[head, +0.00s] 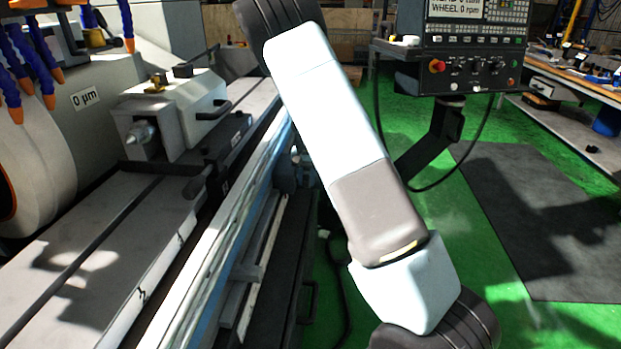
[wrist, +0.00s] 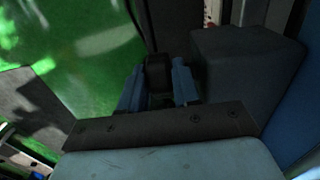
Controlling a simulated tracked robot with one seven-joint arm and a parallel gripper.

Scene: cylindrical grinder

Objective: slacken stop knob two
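In the wrist view my gripper (wrist: 158,88) has one blue finger on each side of a dark, blocky knob-like piece (wrist: 158,70). The fingers look very close to its sides, but the dim picture does not show whether they press on it. I cannot tell whether this piece is stop knob two. In the head view my gripper is out of sight, and my arm crosses the middle of the picture. No stop knob can be clearly made out there; small dark parts (head: 296,167) sit beside the machine's front rail, partly behind my arm.
In the wrist view a large dark grey block (wrist: 245,65) stands close to the right of the fingers. In the head view the grinder table (head: 130,215) lies left, with the tailstock (head: 170,115) on it. A control panel (head: 465,65) stands behind right. Green floor (head: 420,125) is open.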

